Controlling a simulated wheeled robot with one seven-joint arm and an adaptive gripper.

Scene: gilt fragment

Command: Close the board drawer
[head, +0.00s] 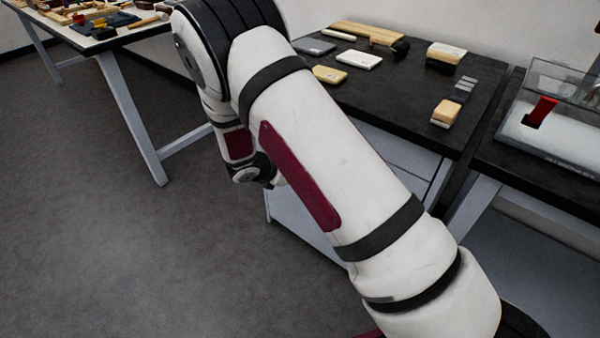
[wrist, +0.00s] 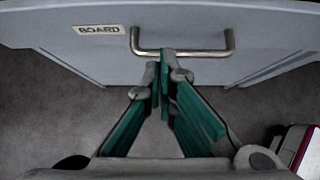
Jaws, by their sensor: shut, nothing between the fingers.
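The board drawer (wrist: 75,57) shows its pale grey front across the top of the wrist view, with a "BOARD" label (wrist: 99,29) at its left. Its metal bar handle (wrist: 205,52) is right of the label. My gripper (wrist: 164,62) is shut and empty, its green-padded fingers pointing at the drawer front. The fingertips overlap the handle's left half in the picture; I cannot tell whether they touch it. How far the drawer stands out cannot be told. In the head view my arm hides the gripper and most of the cabinet (head: 395,155) under the black worktop.
The black worktop (head: 400,108) carries wooden blocks, pale slabs and a yellow-topped block (head: 446,112). A clear case with a red piece (head: 541,111) stands at the right. A tool table (head: 100,45) is at the far left. The grey floor (head: 110,240) at left is clear.

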